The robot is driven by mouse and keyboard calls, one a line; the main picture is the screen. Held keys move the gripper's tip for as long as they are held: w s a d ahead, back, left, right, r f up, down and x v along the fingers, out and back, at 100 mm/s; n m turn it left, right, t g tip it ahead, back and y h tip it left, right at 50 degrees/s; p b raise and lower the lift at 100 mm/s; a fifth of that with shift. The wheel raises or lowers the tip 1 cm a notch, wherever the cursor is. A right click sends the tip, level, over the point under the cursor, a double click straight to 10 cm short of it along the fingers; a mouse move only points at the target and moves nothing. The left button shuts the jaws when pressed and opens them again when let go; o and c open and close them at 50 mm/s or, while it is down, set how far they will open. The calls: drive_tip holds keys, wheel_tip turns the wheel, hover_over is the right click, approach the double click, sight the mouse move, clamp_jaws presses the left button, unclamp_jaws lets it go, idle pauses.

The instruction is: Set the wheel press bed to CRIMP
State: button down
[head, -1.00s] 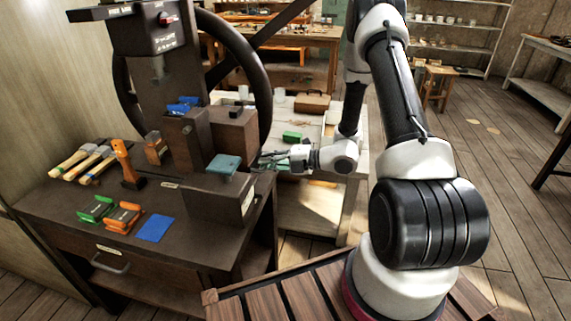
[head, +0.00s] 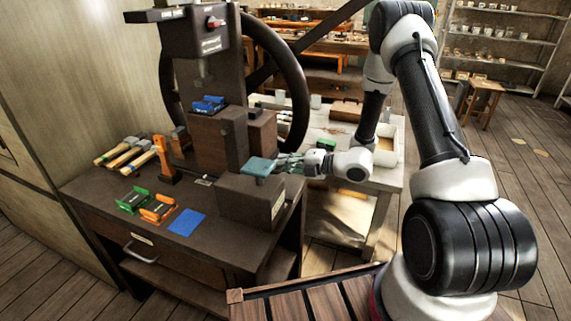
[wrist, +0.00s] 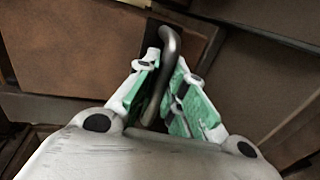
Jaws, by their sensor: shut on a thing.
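The wheel press (head: 185,95) stands on a dark cabinet, with a large dark handwheel (head: 300,95) behind its right side. A dark block (head: 243,200) at the press front carries a teal pad (head: 257,166) on top and a small pale plate on its right side. My gripper (head: 284,163) is at the right edge of this block, beside the teal pad. In the wrist view my gripper (wrist: 160,95) is shut on a grey bent metal handle (wrist: 171,50), which runs between its green-padded fingers. I cannot read any CRIMP mark.
Hammers (head: 125,153), a green holder (head: 133,200), an orange holder (head: 158,209) and a blue sheet (head: 186,222) lie on the cabinet top, left of the block. A pale table (head: 385,180) with a white tray stands behind my gripper. Open floor lies to the right.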

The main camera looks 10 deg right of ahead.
drive_tip(key=c, duration=1.5)
unclamp_jaws()
drive_tip(key=shift+w+a, duration=0.15)
drive_tip(key=shift+a, duration=0.05)
drive_tip(key=shift+d, duration=0.15)
drive_tip(key=v, duration=1.2)
